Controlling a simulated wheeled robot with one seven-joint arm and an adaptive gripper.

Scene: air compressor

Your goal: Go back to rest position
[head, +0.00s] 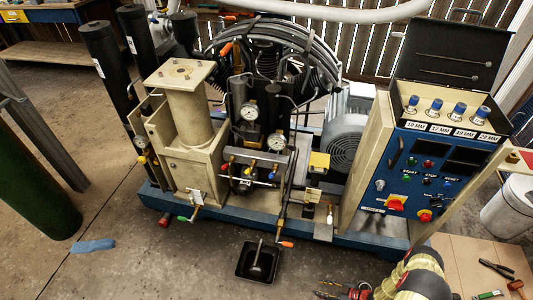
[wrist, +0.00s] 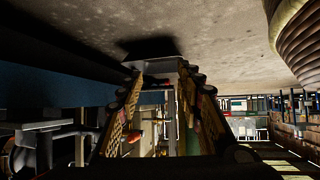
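My gripper (head: 322,289) is at the bottom edge of the head view, low in front of the compressor's blue base, with my arm reaching in from the lower right. In the wrist view my gripper (wrist: 157,70) shows two yellowish fingers standing apart, with a gap between them. I see nothing held in the gap; compressor parts and floor show through it. The air compressor (head: 205,150) stands in the middle of the head view, with its blue control panel (head: 432,170) at the right.
A black tray (head: 243,274) sits on the floor in front of the compressor. A blue cloth (head: 93,246) and a green cylinder (head: 35,180) are at the left. Pliers (head: 497,268) lie on a wooden surface (head: 465,262) at the lower right. Open floor lies at the lower left.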

